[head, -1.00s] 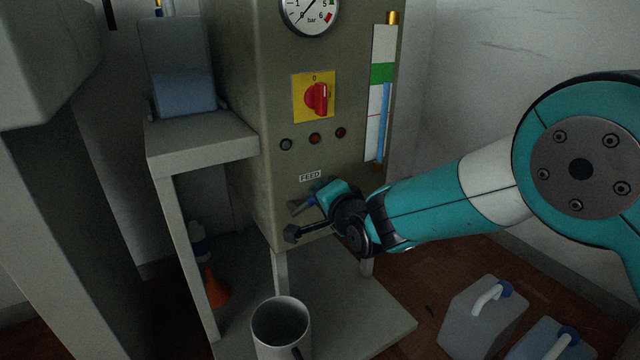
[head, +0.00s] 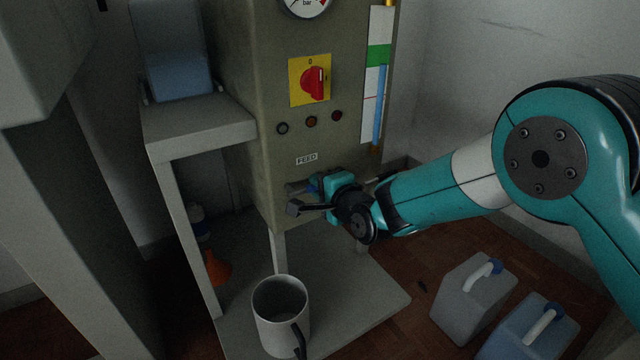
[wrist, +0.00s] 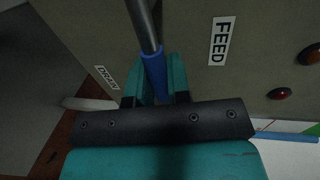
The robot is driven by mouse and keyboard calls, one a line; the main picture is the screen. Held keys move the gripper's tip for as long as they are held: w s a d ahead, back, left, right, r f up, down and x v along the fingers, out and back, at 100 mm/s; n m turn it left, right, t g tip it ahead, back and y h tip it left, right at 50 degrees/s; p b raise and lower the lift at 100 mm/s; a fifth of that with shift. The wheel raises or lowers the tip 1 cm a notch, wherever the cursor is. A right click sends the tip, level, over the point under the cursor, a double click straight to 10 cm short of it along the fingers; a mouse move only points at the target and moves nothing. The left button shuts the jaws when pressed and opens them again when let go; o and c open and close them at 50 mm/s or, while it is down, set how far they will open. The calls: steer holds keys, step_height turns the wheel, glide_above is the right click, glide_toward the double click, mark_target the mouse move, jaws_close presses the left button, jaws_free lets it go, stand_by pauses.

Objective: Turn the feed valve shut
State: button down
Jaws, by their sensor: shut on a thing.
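The feed valve's grey lever (wrist: 146,25) has a blue grip sleeve (wrist: 155,75). My gripper (wrist: 159,78) is shut around this sleeve, one teal finger on each side. In the head view the lever (head: 298,188) lies about level below the FEED label (head: 307,159), its free end to the right inside my gripper (head: 318,185). The fingers hide most of the sleeve there. In the wrist view the FEED label (wrist: 221,41) is to the right of the lever. The valve's pivot is not clearly seen.
A DRAIN label (wrist: 106,77) is left of the gripper in the wrist view. The panel carries a red switch (head: 314,83) and small lamps. A white mug (head: 281,318) stands below on the base plate. Jerrycans (head: 472,298) stand on the floor at right.

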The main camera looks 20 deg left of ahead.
steer(key=c, duration=1.1)
jaws_free()
steer(key=p+v, duration=0.2)
steer(key=v, duration=1.5)
steer(key=shift+d+p, duration=0.15)
steer(key=shift+p, duration=0.25)
steer(key=shift+s+r, duration=0.1)
steer(key=shift+s, duration=0.05)
